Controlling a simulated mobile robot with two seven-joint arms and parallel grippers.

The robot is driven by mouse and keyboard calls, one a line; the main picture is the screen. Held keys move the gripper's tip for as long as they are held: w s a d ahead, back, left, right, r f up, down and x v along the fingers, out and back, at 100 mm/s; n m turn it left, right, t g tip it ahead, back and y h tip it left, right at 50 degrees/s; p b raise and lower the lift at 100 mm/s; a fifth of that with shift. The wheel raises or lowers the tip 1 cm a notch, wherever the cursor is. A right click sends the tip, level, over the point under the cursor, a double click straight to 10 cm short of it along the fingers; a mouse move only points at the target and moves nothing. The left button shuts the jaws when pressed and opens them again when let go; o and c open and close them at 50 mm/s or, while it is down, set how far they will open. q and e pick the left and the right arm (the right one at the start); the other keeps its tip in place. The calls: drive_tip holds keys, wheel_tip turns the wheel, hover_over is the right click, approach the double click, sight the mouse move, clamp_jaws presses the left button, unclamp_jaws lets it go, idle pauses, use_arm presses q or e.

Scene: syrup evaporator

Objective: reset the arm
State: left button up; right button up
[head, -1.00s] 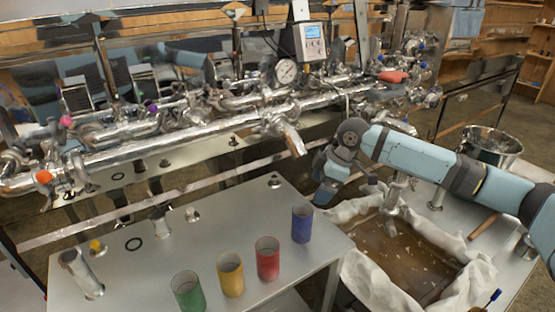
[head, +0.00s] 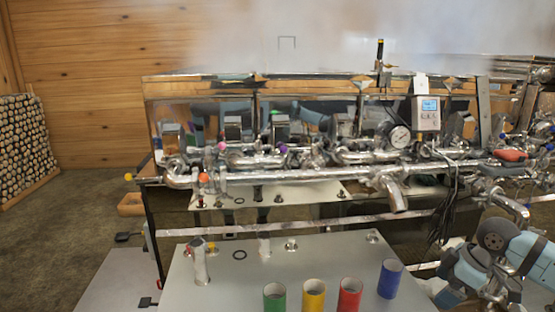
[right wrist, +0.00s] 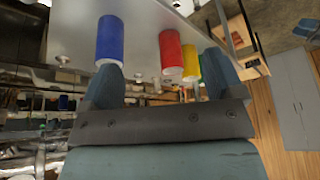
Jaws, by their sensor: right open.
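My right arm shows at the lower right of the head view, bent, with its gripper (head: 490,300) low near the bottom edge and small there. In the right wrist view the two fingers of the right gripper (right wrist: 162,80) stand wide apart with nothing held between them. My left gripper is not in view.
The cups stand upright in a row on the grey table (head: 225,285). Behind it is the steaming evaporator with steel pipes (head: 290,160), a gauge (head: 399,137) and an outlet spout (head: 392,192) jutting forward. Stacked firewood (head: 25,147) is far left. The floor at left has free room.

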drive_tip(key=s+a+f+m+t+y+p, duration=0.2)
drive_tip(key=s+a+f+t+p, duration=0.3)
drive_tip(key=a+f, duration=0.95)
use_arm(q)
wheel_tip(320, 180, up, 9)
drive_tip(key=p, duration=0.4)
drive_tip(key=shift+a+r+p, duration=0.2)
drive_tip(key=shift+p, duration=0.1)
use_arm(e)
drive_tip(key=s+a+f+m+t+h, duration=0.1)
drive_tip(key=s+a+m, duration=0.2)
drive_tip(key=s, duration=0.7)
drive_tip(key=s+a+f+m+t+h, duration=0.1)
drive_tip(key=s+a+f+m+t, duration=0.1)
drive_tip(key=s, duration=0.7)
drive_tip(key=shift+s+a+f+m+t, duration=0.15)
drive_tip(key=shift+s+a+m+t, duration=0.25)
drive_tip(key=shift+m, duration=0.3)
